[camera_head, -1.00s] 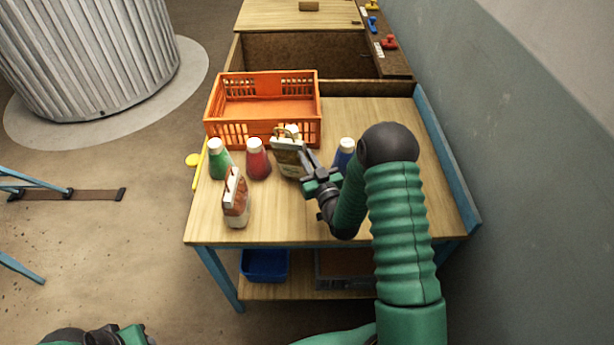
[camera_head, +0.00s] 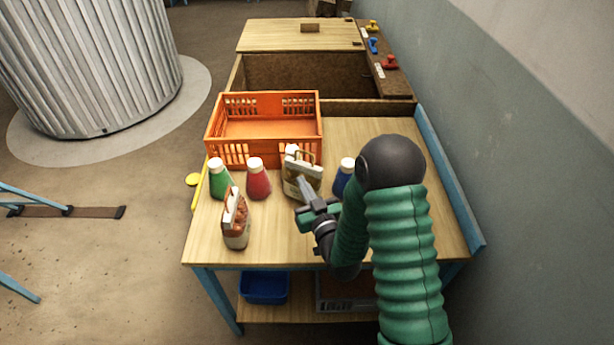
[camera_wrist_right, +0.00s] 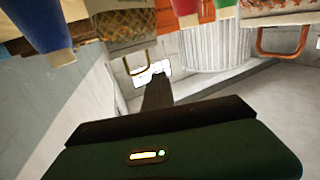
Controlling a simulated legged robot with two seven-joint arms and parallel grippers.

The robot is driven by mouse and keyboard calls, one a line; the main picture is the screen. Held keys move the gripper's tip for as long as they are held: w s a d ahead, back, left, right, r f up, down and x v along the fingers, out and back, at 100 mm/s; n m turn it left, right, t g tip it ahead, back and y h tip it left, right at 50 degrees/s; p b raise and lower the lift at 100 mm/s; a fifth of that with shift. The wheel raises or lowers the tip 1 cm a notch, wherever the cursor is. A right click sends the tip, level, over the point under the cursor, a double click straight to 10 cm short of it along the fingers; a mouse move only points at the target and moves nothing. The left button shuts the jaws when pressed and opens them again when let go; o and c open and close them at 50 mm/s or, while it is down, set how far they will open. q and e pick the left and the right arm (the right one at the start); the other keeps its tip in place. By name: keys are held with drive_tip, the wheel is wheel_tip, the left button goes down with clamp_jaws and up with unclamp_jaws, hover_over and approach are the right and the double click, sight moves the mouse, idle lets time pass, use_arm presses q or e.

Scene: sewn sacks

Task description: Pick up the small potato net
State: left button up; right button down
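The small potato net (camera_head: 292,187) is a tan bag with a pale label and a loop handle on top. It stands on the wooden table between a red-bodied bottle and a blue one. Its mesh side shows at the top of the right wrist view (camera_wrist_right: 125,27). My right gripper (camera_head: 303,186) is at the net's front right side and overlaps its lower part in the head view. Whether they touch is unclear. Only one finger shows clearly, so its opening cannot be read. My left gripper is out of view.
An orange crate (camera_head: 262,156) stands behind the net. A green bottle (camera_head: 220,182), a red bottle (camera_head: 258,183) and a blue bottle (camera_head: 342,180) stand nearby. A reddish-brown net bag (camera_head: 236,222) stands at the front left. The table's front right is partly under my arm.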

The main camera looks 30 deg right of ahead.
drive_tip(key=s+a+p, duration=0.6)
drive_tip(key=shift+s+a+r, duration=0.3)
drive_tip(key=shift+s+r, duration=0.05)
drive_tip(key=shift+r, duration=0.05)
drive_tip(key=shift+c, duration=2.2)
unclamp_jaws()
